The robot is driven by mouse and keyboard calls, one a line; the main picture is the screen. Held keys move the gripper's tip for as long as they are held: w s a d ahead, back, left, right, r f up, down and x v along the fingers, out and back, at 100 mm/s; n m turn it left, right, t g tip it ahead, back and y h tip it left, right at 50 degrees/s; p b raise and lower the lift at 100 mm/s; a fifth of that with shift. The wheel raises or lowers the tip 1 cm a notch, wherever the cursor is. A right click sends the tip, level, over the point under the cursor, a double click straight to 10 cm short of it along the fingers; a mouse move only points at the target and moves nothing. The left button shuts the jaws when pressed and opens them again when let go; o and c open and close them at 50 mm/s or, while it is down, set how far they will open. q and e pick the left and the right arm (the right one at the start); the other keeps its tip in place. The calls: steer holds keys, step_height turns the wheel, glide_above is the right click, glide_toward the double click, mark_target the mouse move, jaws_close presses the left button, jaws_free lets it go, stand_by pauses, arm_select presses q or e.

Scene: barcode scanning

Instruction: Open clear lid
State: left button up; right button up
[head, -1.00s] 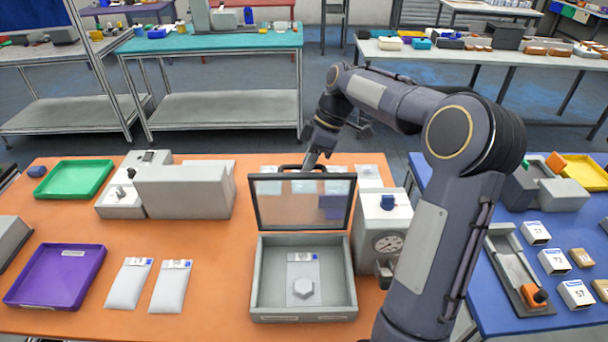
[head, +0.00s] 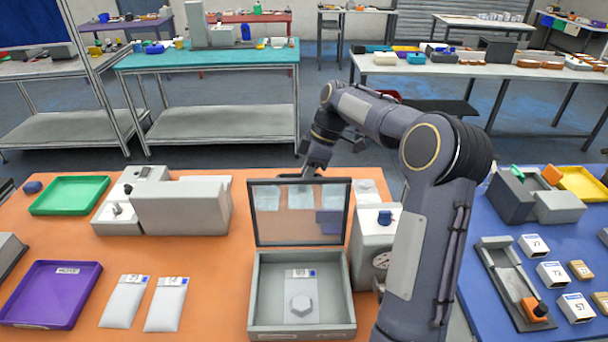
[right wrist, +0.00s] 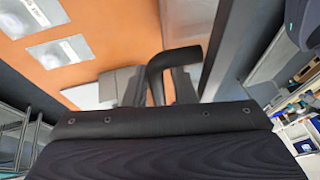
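The clear lid (head: 300,222), a see-through pane in a dark frame, stands raised at the back edge of the grey box (head: 258,300). The box is open; inside lies a labelled packet (head: 300,281) with a hexagonal piece on it. My right gripper (head: 309,172) is behind the lid's top edge in the head view, partly hidden. In the right wrist view, the black lid handle (right wrist: 172,57) passes between the two apart fingers of the right gripper (right wrist: 158,88); contact is unclear. My left gripper is not in view.
A grey machine with a dial (head: 372,242) stands close to the box's right. A larger pale machine (head: 180,207) is at its left. Two white packets (head: 124,302), a purple tray (head: 48,294) and a green tray (head: 68,195) lie on the orange table (head: 210,300).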

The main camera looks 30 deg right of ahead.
steer(key=shift+o, duration=0.7)
steer(key=shift+r, duration=0.25)
steer(key=v, duration=0.7)
steer(key=shift+r+b, duration=0.35)
steer(key=shift+r, duration=0.05)
steer(key=shift+d, duration=0.1)
steer(key=shift+c, duration=0.4)
